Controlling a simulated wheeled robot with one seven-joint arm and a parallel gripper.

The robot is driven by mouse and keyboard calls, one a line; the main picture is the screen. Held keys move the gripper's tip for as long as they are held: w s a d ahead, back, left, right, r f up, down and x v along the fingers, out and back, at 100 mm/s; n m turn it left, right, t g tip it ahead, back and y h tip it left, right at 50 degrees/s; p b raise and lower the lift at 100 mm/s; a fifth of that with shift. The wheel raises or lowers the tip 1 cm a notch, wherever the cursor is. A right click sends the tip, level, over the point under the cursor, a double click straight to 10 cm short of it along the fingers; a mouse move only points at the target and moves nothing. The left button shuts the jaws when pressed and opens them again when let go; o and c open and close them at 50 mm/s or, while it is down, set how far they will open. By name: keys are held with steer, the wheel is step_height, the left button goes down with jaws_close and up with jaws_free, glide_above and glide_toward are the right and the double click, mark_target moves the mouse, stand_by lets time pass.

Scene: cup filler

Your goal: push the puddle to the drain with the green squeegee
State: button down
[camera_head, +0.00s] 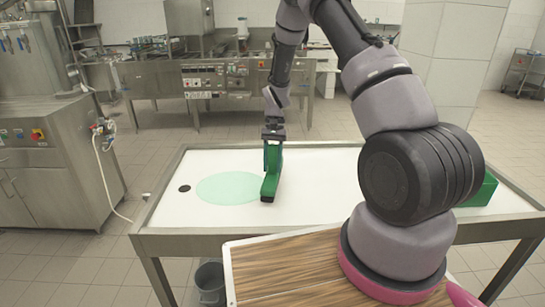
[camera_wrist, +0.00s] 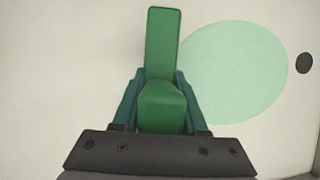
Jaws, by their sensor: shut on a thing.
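My gripper (camera_head: 272,145) is shut on the green squeegee (camera_head: 271,183), which hangs below it with its dark lower edge at or just over the white tabletop; I cannot tell if it touches. In the wrist view the squeegee (camera_wrist: 162,50) stands between the two teal fingers of my gripper (camera_wrist: 160,100). The pale green puddle (camera_head: 226,188) lies flat just left of the squeegee. The dark round drain (camera_head: 184,188) is left of the puddle, a small gap away. In the wrist view the puddle (camera_wrist: 235,72) and drain (camera_wrist: 304,63) are to the right.
The white table (camera_head: 325,185) has a raised metal rim. A green block-like thing (camera_head: 481,190) sits at its right end, partly behind my arm. A grey bucket (camera_head: 210,282) stands on the floor below the front edge. Tabletop around the puddle is clear.

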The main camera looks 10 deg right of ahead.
steer(key=shift+f, duration=0.85)
stand_by(0.6)
steer(key=shift+a, duration=0.15)
steer(key=shift+w+a+r, duration=0.1)
steer(key=shift+w+a, duration=0.1)
steer(key=shift+a, duration=0.7)
steer(key=shift+w+a+r, duration=0.1)
steer(key=shift+w+a, duration=0.05)
steer(key=shift+a, duration=0.7)
steer(key=shift+w+a+f, duration=0.1)
steer(key=shift+w+a, duration=0.25)
steer(key=shift+a, duration=1.6)
steer(key=shift+w+a+f, duration=0.1)
steer(key=shift+w+a, duration=0.3)
steer(key=shift+a, duration=1.5)
steer(key=shift+w+a+f, duration=0.1)
steer(key=shift+w+a, duration=0.25)
steer(key=shift+a, duration=1.6)
steer(key=shift+w+a+r, duration=0.1)
steer(key=shift+w+a, duration=0.15)
steer(key=shift+a, duration=0.9)
steer(key=shift+w+a+r, duration=0.1)
steer(key=shift+w+a, duration=0.15)
steer(key=shift+a, duration=0.9)
steer(key=shift+w+a, duration=0.25)
steer(key=shift+a, duration=0.9)
steer(key=shift+r, duration=0.1)
step_height(320, 180, up, 7)
